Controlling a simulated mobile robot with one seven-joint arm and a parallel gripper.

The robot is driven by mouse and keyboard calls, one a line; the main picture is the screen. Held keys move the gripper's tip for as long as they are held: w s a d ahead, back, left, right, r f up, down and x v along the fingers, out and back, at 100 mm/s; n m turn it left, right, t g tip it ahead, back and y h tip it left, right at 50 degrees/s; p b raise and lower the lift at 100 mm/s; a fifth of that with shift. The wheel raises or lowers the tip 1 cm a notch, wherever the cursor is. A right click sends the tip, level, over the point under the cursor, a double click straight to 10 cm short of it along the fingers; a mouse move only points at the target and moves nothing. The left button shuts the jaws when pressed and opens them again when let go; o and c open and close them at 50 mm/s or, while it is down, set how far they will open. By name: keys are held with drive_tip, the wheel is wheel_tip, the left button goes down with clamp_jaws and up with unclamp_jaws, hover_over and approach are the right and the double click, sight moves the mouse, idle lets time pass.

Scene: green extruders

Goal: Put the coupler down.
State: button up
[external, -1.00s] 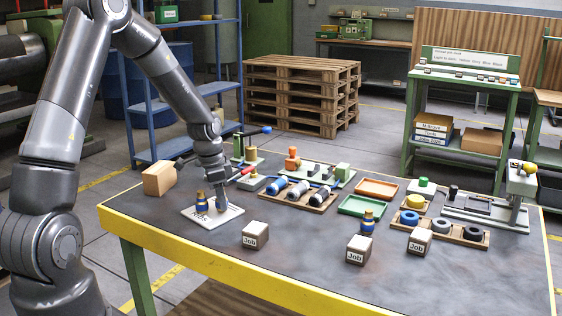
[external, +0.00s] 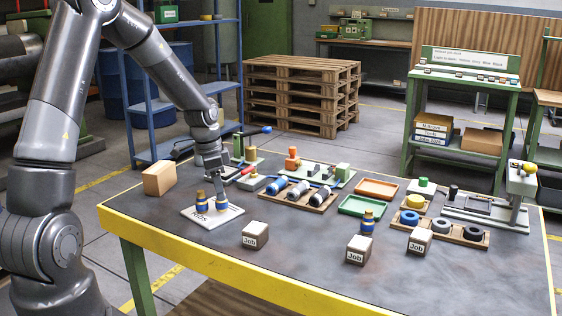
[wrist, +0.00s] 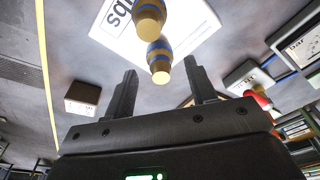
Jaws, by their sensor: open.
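Two blue-and-gold couplers stand upright on the white printed card at the table's left: a left coupler (external: 201,201) and a right coupler (external: 222,206). The card (external: 232,214) lies flat. My gripper (external: 218,190) is open just above the right coupler and points down. In the wrist view, one coupler (wrist: 159,62) shows between and beyond the open fingers (wrist: 160,67), with no finger seen touching it. The other coupler (wrist: 150,20) is beside it on the card (wrist: 112,22). A similar blue-and-gold piece (external: 367,221) stands alone farther right.
A cardboard-coloured block (external: 159,179) is left of the card. A Job block (external: 255,235) stands to the right in front. The front left table is clear.

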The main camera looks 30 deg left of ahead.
drive_tip(key=s+d+r+n+t+y, duration=0.1)
drive_tip(key=s+r+n, duration=0.1)
drive_tip(key=s+r, duration=0.6)
drive_tip(key=s+d+r+n+t, duration=0.15)
drive_tip(key=s+r, duration=0.35)
drive_tip(key=r, duration=0.7)
drive_tip(key=s+r+n+t, duration=0.1)
drive_tip(key=s+n, duration=0.1)
drive_tip(key=s, duration=0.5)
drive_tip(key=s+r+n+t, duration=0.1)
drive_tip(key=s+r+n, duration=0.1)
drive_tip(key=s, duration=0.5)
drive_tip(key=shift+r+n, duration=0.3)
drive_tip(key=shift+n, duration=0.45)
drive_tip(key=shift+o, duration=0.3)
